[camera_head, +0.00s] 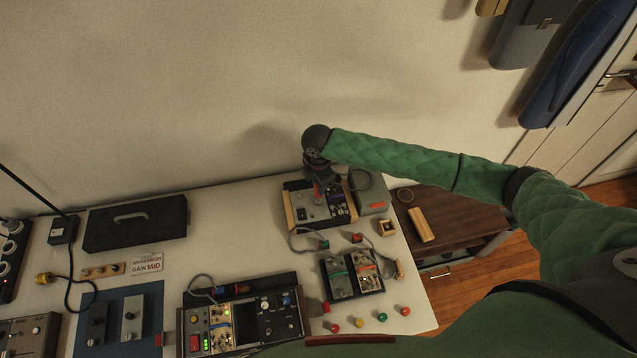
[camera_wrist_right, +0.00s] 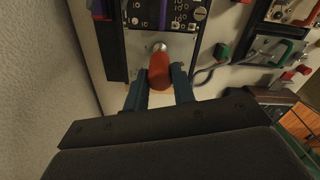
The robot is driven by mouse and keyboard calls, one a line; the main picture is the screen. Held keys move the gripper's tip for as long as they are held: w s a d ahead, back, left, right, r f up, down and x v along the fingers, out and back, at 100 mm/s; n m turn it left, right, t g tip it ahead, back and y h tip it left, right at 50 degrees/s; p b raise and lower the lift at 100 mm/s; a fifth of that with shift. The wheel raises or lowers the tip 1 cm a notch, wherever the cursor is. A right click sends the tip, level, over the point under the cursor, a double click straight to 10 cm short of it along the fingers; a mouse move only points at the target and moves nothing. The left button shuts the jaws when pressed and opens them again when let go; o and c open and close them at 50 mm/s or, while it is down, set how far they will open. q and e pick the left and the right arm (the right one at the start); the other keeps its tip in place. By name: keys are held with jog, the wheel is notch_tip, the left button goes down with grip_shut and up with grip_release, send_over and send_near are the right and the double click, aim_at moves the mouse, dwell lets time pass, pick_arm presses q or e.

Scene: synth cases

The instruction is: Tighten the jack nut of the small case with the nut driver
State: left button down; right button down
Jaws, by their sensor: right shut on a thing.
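My right gripper (camera_head: 322,188) is over the case with wooden sides (camera_head: 291,208) at the back of the table. In the right wrist view my right gripper (camera_wrist_right: 159,88) is shut on the red-orange handle of the nut driver (camera_wrist_right: 159,72). The driver's far end is at a round silver jack nut (camera_wrist_right: 159,47) on the case's grey panel (camera_wrist_right: 143,52). Whether the driver is seated on the nut or just above it, I cannot tell. In the head view the arm and gripper hide the driver and the nut. My left gripper is not in view.
A grey box (camera_head: 372,205) stands right of the case, beside a small wooden box (camera_head: 388,229). In front are a two-pedal case (camera_head: 352,291), a larger panel case (camera_head: 240,318) and several coloured knobs (camera_head: 382,317). A black handled box (camera_head: 135,224) stands left. The wall is close behind.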

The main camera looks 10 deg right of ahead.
jog(key=c, duration=1.1)
grip_release()
